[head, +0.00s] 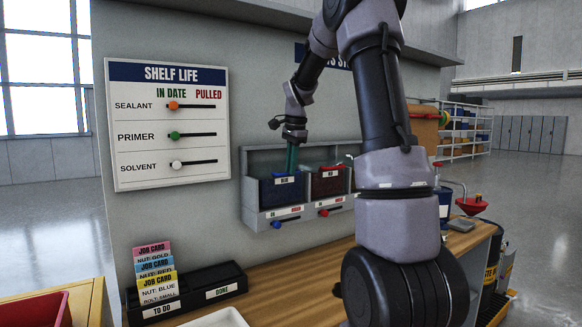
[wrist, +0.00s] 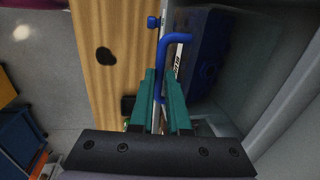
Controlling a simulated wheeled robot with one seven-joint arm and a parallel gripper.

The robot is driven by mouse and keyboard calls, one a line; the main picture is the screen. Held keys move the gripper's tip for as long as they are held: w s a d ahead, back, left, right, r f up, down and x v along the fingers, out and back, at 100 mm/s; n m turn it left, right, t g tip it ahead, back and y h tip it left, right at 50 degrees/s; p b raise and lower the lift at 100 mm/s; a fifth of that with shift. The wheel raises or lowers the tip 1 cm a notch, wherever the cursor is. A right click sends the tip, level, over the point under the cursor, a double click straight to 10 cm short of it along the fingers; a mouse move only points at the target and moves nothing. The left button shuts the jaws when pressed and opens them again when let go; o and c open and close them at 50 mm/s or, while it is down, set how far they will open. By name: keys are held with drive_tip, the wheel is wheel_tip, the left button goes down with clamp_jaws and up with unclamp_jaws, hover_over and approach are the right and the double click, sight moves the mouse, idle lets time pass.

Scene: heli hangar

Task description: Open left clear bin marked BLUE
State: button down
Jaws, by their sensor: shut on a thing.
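The left clear bin (head: 281,194), with a dark blue tint and a label reading BLUE, sits in the grey wall rack on the left side. It also shows in the wrist view (wrist: 212,50), with its label seen edge-on. My gripper (head: 291,168) is at the top front of this bin. In the wrist view the green fingers of my gripper (wrist: 162,88) are shut on the bin's blue handle (wrist: 164,62), one finger on each side of it. The handle's lower end is hidden between the fingers.
A red-marked bin (head: 330,184) stands to the right in the same rack (head: 249,200). Blue (head: 276,224) and red (head: 324,213) knobs stick out below. A wooden bench (head: 300,264) lies beneath, with a black job-card tray (head: 205,284).

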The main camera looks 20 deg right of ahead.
idle(0.6)
drive_tip(key=s+d+f+t, duration=0.1)
drive_tip(key=s+f+t, duration=0.1)
drive_tip(key=s+f, duration=0.2)
drive_tip(key=shift+s+d+f+y, duration=0.2)
drive_tip(key=shift+s+f+y, duration=0.1)
drive_tip(key=shift+s, duration=1.2)
drive_tip(key=shift+f, duration=0.1)
drive_tip(key=c, duration=1.2)
unclamp_jaws()
drive_tip(key=shift+s+d, duration=0.1)
drive_tip(key=shift+o, duration=0.2)
